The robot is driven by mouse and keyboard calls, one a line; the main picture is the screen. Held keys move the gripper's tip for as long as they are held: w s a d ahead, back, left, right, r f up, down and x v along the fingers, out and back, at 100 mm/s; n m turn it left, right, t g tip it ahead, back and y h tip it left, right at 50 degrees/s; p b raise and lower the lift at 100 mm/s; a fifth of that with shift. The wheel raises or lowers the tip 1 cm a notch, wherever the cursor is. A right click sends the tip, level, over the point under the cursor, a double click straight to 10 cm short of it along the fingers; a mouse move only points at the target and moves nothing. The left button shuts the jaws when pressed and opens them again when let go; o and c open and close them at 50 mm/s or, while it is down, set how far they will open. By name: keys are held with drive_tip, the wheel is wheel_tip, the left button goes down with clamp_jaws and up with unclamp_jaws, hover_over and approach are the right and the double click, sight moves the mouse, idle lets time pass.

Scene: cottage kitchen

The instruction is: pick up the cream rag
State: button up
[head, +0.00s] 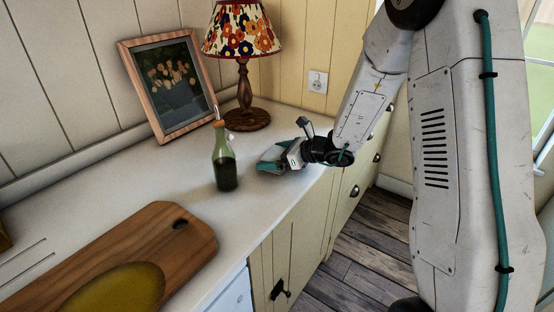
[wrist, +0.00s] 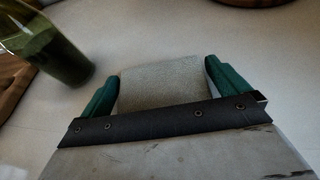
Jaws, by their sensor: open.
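The cream rag (wrist: 162,85) lies on the white countertop in the wrist view, a pale, rough-textured cloth with a roughly straight far edge. My gripper (wrist: 163,76) is open, with one teal finger on each side of the rag. The rag's near part is hidden behind the dark bar of my gripper. The fingers look very close to the rag's sides; I cannot tell whether they touch it. In the head view my gripper (head: 268,160) is low over the counter, right of the green bottle, and I cannot clearly make out the rag there.
The green bottle (head: 224,165) stands close to the left of my gripper. The lamp (head: 246,100) and a framed picture (head: 172,83) stand behind. A wooden board (head: 185,235) lies at the front left. The counter's edge is to the right, above drawers (head: 362,172).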

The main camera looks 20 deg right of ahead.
drive_tip(key=shift+w+a+f, duration=0.25)
drive_tip(key=shift+w+a, duration=0.1)
drive_tip(key=c, duration=0.7)
